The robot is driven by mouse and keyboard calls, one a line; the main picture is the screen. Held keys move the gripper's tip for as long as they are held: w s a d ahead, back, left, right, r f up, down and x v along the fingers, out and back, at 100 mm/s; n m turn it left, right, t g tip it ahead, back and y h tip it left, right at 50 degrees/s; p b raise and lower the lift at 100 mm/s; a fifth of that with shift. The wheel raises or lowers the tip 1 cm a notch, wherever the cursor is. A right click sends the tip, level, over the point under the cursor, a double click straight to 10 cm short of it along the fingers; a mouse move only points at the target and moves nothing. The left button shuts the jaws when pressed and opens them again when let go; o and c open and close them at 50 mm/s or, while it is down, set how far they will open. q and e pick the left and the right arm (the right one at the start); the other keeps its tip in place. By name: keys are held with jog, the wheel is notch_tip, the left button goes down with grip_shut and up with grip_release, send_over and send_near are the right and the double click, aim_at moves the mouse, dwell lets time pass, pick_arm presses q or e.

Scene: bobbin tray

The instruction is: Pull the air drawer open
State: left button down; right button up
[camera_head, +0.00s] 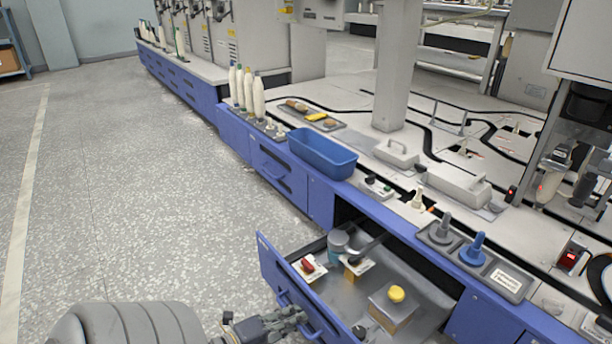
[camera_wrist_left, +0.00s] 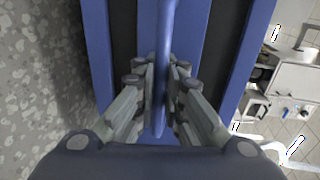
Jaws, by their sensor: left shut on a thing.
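The blue-fronted drawer (camera_head: 268,268) stands pulled out from the blue cabinet in the head view, with its grey inside showing. Its long blue bar handle (camera_wrist_left: 165,25) runs through the middle of the left wrist view. My left gripper (camera_wrist_left: 160,80) is shut on this handle, one finger on each side of it. In the head view my left gripper (camera_head: 300,316) is at the drawer front, low in the picture. My right gripper is not in view.
The drawer holds a yellow-knobbed box (camera_head: 396,294), a red-topped item (camera_head: 308,266) and a grey cylinder (camera_head: 339,243). A blue bin (camera_head: 322,153) and a grey tray with two bobbin-like pieces (camera_head: 510,281) stand on the worktop. The speckled floor at left is clear.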

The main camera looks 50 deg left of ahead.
pick_arm(q)
jog(key=shift+s, duration=0.1)
jog(key=c, duration=2)
grip_release()
jog(key=shift+r, duration=0.1)
jog(key=shift+s, duration=0.15)
jog(key=d+v, duration=0.1)
jog(key=v, duration=1)
jog(key=shift+s+a, duration=0.35)
jog(key=shift+a, duration=0.2)
